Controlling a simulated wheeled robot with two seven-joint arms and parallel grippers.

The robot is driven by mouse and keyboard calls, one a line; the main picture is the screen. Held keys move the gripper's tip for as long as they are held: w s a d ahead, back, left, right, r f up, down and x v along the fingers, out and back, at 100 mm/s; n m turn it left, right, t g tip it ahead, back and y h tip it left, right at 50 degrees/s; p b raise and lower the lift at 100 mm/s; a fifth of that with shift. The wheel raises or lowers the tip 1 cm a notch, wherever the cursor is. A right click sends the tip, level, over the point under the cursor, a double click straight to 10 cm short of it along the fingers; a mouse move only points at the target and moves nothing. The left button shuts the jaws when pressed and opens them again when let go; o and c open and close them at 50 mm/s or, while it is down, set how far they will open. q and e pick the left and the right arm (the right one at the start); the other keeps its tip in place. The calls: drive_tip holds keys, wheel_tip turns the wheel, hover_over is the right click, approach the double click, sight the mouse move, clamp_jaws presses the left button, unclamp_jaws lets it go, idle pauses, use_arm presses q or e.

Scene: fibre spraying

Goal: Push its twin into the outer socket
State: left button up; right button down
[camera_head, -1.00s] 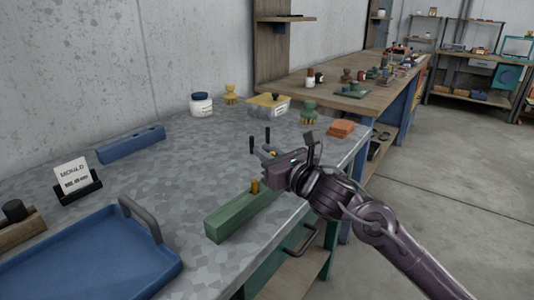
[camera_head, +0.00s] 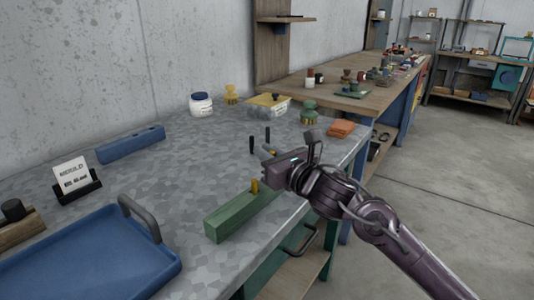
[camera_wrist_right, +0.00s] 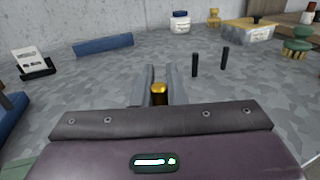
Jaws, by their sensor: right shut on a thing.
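A long green block (camera_head: 232,214) lies on the grey speckled table. One brass pin (camera_head: 254,186) stands upright in it. The block's far right end is hidden behind my right gripper and wrist. My right gripper (camera_head: 268,152) is above and beyond that end. It is shut on a second brass pin (camera_wrist_right: 159,93), whose rounded top shows between the two grey fingers in the wrist view. The pin's lower end and the outer socket are hidden. My left gripper is not in view.
Two thin dark posts (camera_wrist_right: 194,64) stand just beyond my right gripper. A blue tray (camera_head: 135,258) is at the front left, a blue bar (camera_head: 130,146) behind it. A mould sign (camera_head: 72,178), white jar (camera_head: 201,104) and orange blocks (camera_head: 341,129) stand around. The table's middle is clear.

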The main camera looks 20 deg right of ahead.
drive_tip(key=shift+b, duration=0.5)
idle(1.0)
drive_tip(key=shift+f+b, duration=1.95)
drive_tip(key=shift+b, duration=0.2)
drive_tip(key=c, duration=1.4)
unclamp_jaws()
drive_tip(key=v, duration=0.6)
drive_tip(key=shift+s+d+b, duration=0.15)
drive_tip(key=shift+s+b, duration=0.1)
drive_tip(key=shift+b, duration=0.1)
drive_tip(key=shift+s+d, duration=0.1)
drive_tip(key=shift+s, duration=0.55)
